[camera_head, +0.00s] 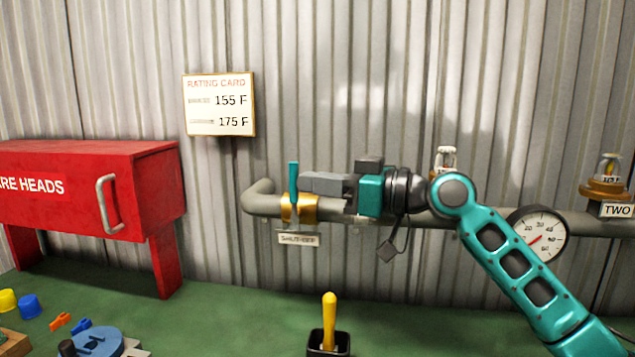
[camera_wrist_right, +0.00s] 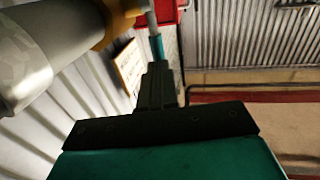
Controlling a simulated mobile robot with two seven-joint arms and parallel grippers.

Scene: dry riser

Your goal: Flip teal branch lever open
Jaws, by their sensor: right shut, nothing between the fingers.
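The teal branch lever (camera_head: 294,182) stands upright on a brass valve (camera_head: 307,208) on the grey pipe, above a small label that I cannot read for certain. My right gripper (camera_head: 303,183) is shut and empty, pointing left, with its fingertips right beside the lever's right side in the head view. In the right wrist view the lever (camera_wrist_right: 157,46) shows just beyond the shut fingertips (camera_wrist_right: 156,66), and the brass valve (camera_wrist_right: 118,22) is at the top. I cannot tell whether fingertips and lever touch. My left gripper is not in view.
The grey pipe (camera_head: 400,218) runs along the corrugated wall to a gauge (camera_head: 538,235) and a sprinkler head labelled TWO at right. A red cabinet (camera_head: 85,190) stands at left. A yellow-handled tool (camera_head: 329,310) stands in a black holder on the green bench. Small parts lie front left.

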